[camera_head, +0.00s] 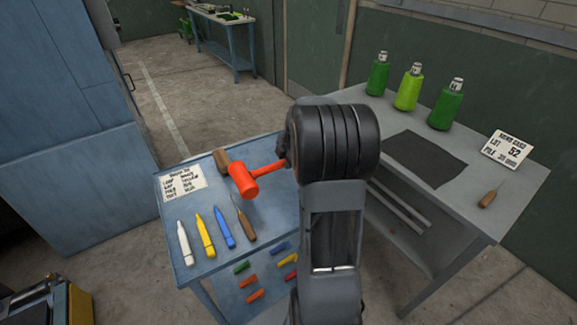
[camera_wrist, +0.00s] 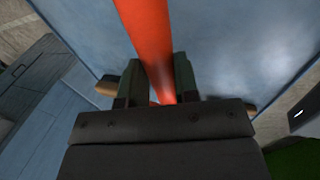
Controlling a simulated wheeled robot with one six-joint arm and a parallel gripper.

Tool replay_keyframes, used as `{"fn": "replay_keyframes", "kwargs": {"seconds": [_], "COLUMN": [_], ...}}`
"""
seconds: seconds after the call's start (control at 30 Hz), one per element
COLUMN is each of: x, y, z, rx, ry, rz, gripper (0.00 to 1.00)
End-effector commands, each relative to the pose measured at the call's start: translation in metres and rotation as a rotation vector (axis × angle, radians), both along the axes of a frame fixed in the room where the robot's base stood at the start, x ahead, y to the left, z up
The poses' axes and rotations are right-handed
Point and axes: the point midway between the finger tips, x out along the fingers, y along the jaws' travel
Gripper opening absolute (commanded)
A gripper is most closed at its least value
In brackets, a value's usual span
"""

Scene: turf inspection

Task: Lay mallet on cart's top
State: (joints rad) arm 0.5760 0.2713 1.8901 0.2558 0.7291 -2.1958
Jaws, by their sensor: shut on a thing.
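The orange-red mallet (camera_head: 243,181) is over the blue cart's top (camera_head: 272,205), towards its far side. I cannot tell whether its head touches the top. My gripper (camera_wrist: 160,85) is shut on the mallet's handle; the orange handle (camera_wrist: 147,35) runs between the two fingers in the wrist view. In the head view my dark wrist hides the fingers and the handle's end. The blue top also shows behind the handle in the wrist view (camera_wrist: 225,45).
A card (camera_head: 183,184), white, yellow and blue markers (camera_head: 222,228) and an awl (camera_head: 244,222) lie on the cart's left part. A wooden piece (camera_head: 222,160) is beside the mallet's head. A grey bench (camera_head: 450,215) with green bottles (camera_head: 409,90) stands right.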

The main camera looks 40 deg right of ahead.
Motion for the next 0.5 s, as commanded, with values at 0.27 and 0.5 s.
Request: {"fn": "replay_keyframes", "kwargs": {"seconds": [0.27,0.5], "x": [0.013,0.016], "y": [-0.014,-0.018], "z": [-0.020,-0.027], "rx": [0.000,0.000], "ry": [-0.004,-0.003], "rz": [0.000,0.000], "gripper": [0.00,0.00]}}
